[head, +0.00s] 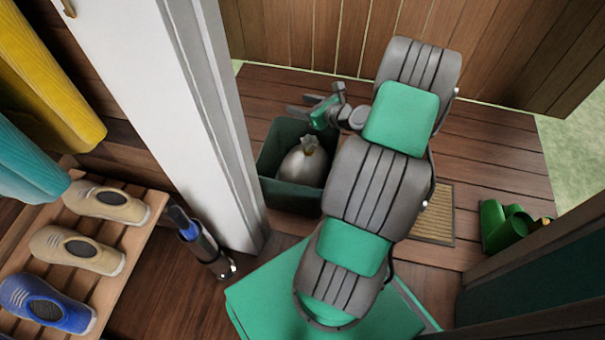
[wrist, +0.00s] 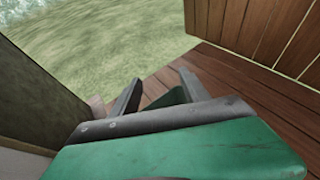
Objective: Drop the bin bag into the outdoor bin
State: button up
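The bin bag (head: 303,162) is pale grey with a gathered, tied neck. It sits inside the dark green outdoor bin (head: 292,197), whose top is open, in the head view. My gripper (head: 302,105) is above the far rim of the bin, apart from the bag. In the wrist view its two fingers (wrist: 160,76) are spread with nothing visible between them. My arm hides part of the bin's right side in the head view.
A white door frame (head: 190,100) stands left of the bin. A slatted shoe rack (head: 112,257) and a dark cylindrical object (head: 207,246) are inside. A doormat (head: 434,215) and green boots (head: 507,226) lie on the deck to the right. A plank wall (head: 310,32) closes the back.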

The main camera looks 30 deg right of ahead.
jog(key=shift+o, duration=0.4)
jog(key=shift+f, duration=0.1)
jog(key=p+v, duration=0.3)
jog(key=v, duration=0.5)
jog(key=shift+w, duration=0.1)
